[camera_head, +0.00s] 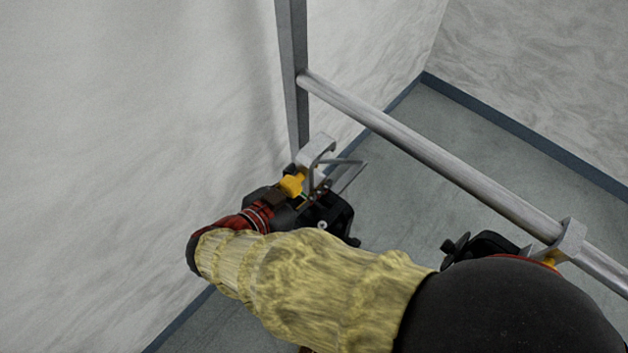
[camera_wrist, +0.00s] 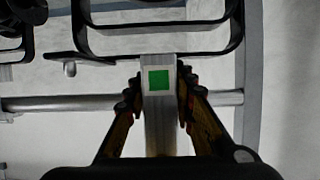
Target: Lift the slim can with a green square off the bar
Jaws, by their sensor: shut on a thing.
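The slim can (camera_head: 327,217) is black, with a thin frame-like yoke and a pale metal hook (camera_head: 318,148) on top. In the wrist view a green square (camera_wrist: 159,80) shows on its hook's pale metal stem (camera_wrist: 160,130). My gripper (camera_head: 292,184) is shut on this stem, with one finger on each side in the wrist view (camera_wrist: 159,92). In the head view the hook shows apart from the bar (camera_head: 430,155), to its lower left, in front of the post. In the wrist view the bar (camera_wrist: 60,103) passes behind the stem. My arm hides part of the can.
Another black can (camera_head: 482,244) hangs from the bar by a pale hook (camera_head: 569,241), partly behind my arm. A grey upright post (camera_head: 293,75) stands at the bar's left end, close to the held can. A pale wall (camera_head: 130,120) lies close on the left.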

